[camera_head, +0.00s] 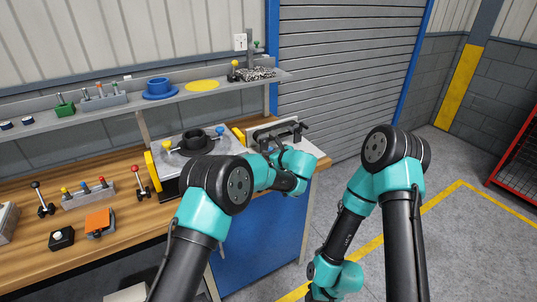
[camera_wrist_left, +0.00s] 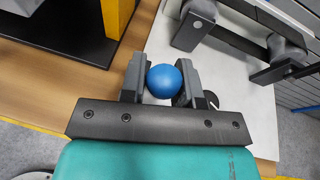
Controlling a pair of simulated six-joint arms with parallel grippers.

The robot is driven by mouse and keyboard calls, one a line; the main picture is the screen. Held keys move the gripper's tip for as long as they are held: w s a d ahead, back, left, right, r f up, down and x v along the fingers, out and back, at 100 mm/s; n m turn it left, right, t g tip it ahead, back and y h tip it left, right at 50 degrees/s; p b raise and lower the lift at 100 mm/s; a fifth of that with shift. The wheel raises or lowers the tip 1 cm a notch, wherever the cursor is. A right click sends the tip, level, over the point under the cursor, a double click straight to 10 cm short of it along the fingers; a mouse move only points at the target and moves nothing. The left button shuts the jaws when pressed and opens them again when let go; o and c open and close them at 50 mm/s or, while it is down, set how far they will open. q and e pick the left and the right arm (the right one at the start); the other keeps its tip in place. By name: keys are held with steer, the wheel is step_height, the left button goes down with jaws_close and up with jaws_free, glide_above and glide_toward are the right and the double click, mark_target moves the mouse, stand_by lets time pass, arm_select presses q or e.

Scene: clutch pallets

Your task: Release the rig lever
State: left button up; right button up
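A round blue knob (camera_wrist_left: 165,81) sits between the two grey fingers of my left gripper (camera_wrist_left: 161,84) in the left wrist view. Both fingers touch its sides, and the gripper looks shut on it. The knob's stem is hidden below it; a small dark round part shows beside the right finger. This happens over the left part of a white plate (camera_wrist_left: 232,105). In the head view my left wrist is over the bench's right end, and the arm hides much of the grip. My right gripper is out of the head view, below its bottom edge.
A grey fixture with a bar (camera_wrist_left: 255,45) stands on the white plate, right of the fingers. A yellow block (camera_wrist_left: 116,15) and black platform are to the left. In the head view a clutch rig (camera_head: 196,142) stands left, under a shelf (camera_head: 125,108) of parts.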

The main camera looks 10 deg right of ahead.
arm_select(q)
steer(key=shift+o, duration=0.6)
steer(key=v, duration=1.2)
steer(key=shift+r, duration=0.1)
